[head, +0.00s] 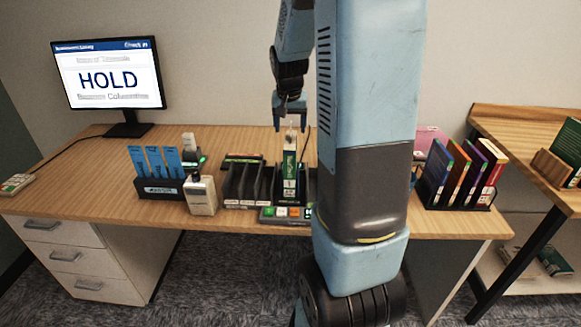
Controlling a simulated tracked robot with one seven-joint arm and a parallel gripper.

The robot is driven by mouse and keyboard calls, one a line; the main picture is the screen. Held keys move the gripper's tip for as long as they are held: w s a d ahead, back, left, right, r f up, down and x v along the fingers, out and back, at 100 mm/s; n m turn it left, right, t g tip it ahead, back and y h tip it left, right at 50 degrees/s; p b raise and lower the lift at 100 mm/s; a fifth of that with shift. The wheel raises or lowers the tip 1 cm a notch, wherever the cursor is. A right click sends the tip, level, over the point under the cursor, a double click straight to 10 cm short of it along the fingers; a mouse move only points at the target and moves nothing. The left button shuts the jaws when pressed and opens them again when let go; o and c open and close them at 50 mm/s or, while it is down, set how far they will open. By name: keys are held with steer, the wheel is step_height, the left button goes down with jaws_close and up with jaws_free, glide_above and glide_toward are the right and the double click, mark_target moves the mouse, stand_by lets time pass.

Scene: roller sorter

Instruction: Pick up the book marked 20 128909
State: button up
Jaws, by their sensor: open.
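My gripper (289,116) is in the middle of the head view, pointing down with its jaws open. My arm hides part of the desk right of the rack.
Several books (461,173) stand in a black holder on the desk's right. A scanner-like device (200,195) and a holder with blue cards (157,187) are left of the rack. A monitor (108,75) reads HOLD. The desk's left (80,180) is mostly clear.

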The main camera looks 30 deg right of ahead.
mark_target(291, 139)
steer(key=x, duration=0.6)
steer(key=shift+c, duration=0.2)
steer(key=shift+s, duration=0.1)
jaws_close()
stand_by(0.4)
